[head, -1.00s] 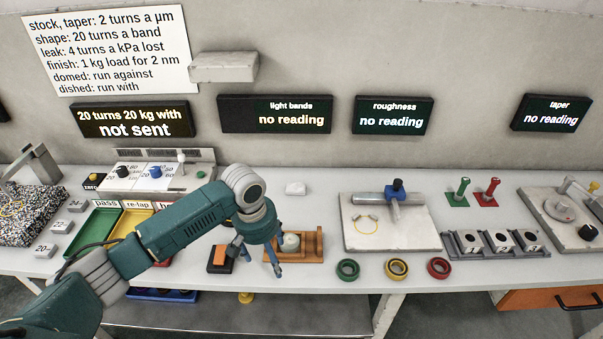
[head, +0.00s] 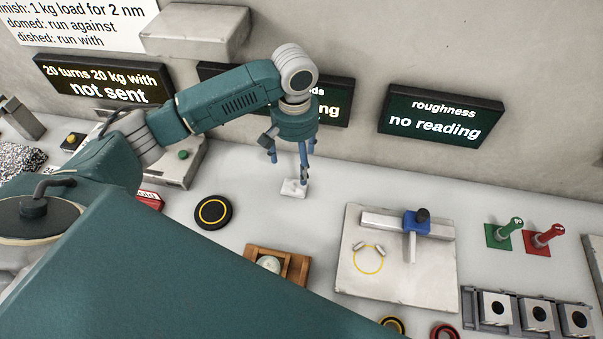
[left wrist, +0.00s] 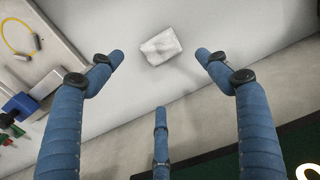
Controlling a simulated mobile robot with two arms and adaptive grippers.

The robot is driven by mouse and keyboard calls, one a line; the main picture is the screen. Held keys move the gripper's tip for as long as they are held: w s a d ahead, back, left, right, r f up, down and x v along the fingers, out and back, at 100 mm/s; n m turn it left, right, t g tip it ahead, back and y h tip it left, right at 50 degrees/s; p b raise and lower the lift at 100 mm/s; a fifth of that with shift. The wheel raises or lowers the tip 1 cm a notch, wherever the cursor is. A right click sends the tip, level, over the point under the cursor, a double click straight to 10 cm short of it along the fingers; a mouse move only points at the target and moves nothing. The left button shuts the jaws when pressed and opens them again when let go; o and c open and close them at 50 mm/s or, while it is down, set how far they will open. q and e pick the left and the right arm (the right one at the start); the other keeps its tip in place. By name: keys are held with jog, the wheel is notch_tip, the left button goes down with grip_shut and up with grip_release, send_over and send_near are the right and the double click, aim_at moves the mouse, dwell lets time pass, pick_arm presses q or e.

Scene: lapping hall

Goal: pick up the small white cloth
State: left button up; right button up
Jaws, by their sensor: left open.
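The small white cloth (head: 293,188) lies on the pale bench top, behind the wooden holder. In the left wrist view the cloth (left wrist: 161,46) is a folded white pad lying flat, just beyond the fingertips. In the left wrist view my left gripper (left wrist: 160,62) is open, with fingers spread to either side of the cloth and a third finger below. The fingers hold nothing. My right gripper is not in view.
A black disc with a yellow ring (head: 213,212) lies left of the cloth, and a wooden holder (head: 296,268) stands in front. A white plate with a blue clamp (head: 385,285) lies to the right. Wall displays (head: 442,117) rise behind the bench.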

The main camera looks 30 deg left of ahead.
aim_at(294, 185)
pick_arm(q)
jog(key=f, duration=0.3)
jog(key=shift+s+f, duration=0.4)
jog(key=f+p, duration=0.1)
jog(key=f, duration=0.1)
jog(key=f+p, duration=0.1)
jog(key=f, duration=0.1)
jog(key=shift+a+f, duration=0.2)
jog(key=shift+f, duration=0.7)
jog(key=shift+w, duration=0.1)
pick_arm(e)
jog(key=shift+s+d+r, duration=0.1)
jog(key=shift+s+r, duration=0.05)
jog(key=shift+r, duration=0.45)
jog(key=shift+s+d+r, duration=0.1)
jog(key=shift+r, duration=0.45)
pick_arm(q)
jog(key=c, duration=1.2)
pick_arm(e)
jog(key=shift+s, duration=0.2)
